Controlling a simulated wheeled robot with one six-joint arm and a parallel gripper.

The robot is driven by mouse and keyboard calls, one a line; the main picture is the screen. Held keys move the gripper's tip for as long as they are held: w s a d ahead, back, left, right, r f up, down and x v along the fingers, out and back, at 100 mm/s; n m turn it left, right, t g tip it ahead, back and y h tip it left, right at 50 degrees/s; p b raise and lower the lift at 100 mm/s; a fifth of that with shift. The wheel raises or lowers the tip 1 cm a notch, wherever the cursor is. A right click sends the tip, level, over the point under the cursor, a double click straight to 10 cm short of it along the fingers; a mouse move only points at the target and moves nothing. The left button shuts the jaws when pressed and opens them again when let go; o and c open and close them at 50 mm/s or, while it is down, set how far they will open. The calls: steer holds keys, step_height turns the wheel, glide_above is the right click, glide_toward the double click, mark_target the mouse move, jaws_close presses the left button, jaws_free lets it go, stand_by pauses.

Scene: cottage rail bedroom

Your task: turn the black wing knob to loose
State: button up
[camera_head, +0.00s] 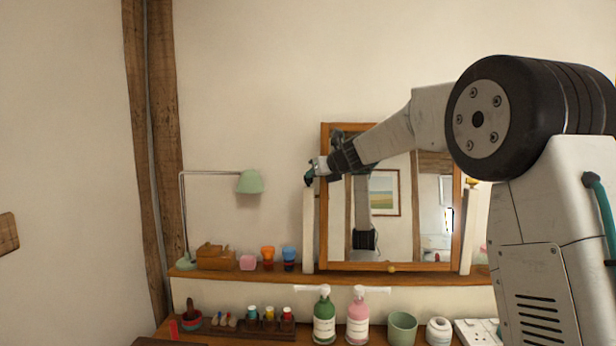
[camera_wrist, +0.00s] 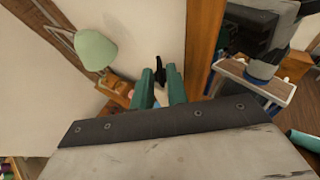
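The black wing knob (camera_wrist: 159,70) shows in the wrist view as a narrow upright black piece between my two teal fingertips. My gripper (camera_wrist: 160,76) is open, with one finger on each side of the knob. Narrow gaps seem to show beside the knob, and I cannot tell how deep it sits between the fingers. In the head view my gripper (camera_head: 311,178) is at the top of the mirror's left white post (camera_head: 308,232). The knob cannot be made out apart from the gripper there. The wooden-framed mirror (camera_head: 325,225) stands upright behind my arm.
A green lamp (camera_head: 250,182) stands left of the mirror, also in the wrist view (camera_wrist: 96,48). The shelf (camera_head: 345,277) holds a wooden box (camera_head: 215,257) and small cups. Below are a green bottle (camera_head: 324,320), a pink bottle (camera_head: 358,320) and a green cup (camera_head: 402,328).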

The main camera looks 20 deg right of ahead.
mark_target(308, 181)
steer(key=shift+x, duration=1.3)
jaws_close()
steer(key=shift+w+d+n+g+y, duration=0.15)
steer(key=shift+n+g+y, duration=0.15)
steer(key=shift+n+y, duration=0.4)
steer(key=shift+n+g+y, duration=0.4)
steer(key=shift+n+y, duration=0.4)
steer(key=shift+y, duration=0.1)
